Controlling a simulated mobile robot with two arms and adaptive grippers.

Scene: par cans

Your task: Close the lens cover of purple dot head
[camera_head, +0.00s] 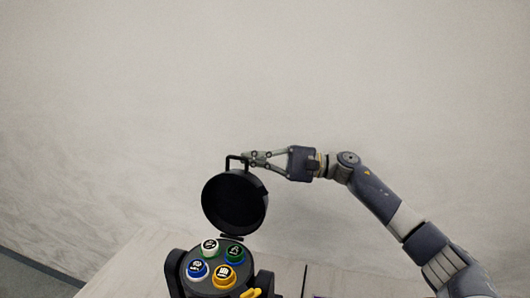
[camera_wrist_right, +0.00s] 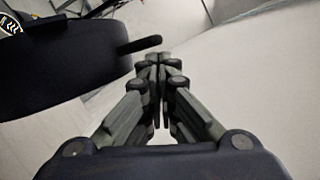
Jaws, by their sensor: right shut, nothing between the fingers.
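A black round lens cover (camera_head: 235,203) stands raised on its hinge above a black lamp head (camera_head: 212,289) in the head view. The head has several coloured round lenses facing up: white, green, blue and yellow. No purple dot shows on it. A handle (camera_head: 236,160) sits at the cover's top edge. My right gripper (camera_head: 246,159) is shut and empty, with its fingertips right at the handle; I cannot tell if they touch. In the right wrist view the shut fingers (camera_wrist_right: 160,68) are beside the cover (camera_wrist_right: 65,65) and its protruding handle (camera_wrist_right: 138,45). My left gripper is not in view.
The lamp head stands over a light table (camera_head: 130,262) at the bottom. A yellow knob (camera_head: 251,293) sits at the head's lower right. A plain pale wall fills the background, and the space around the raised cover is free.

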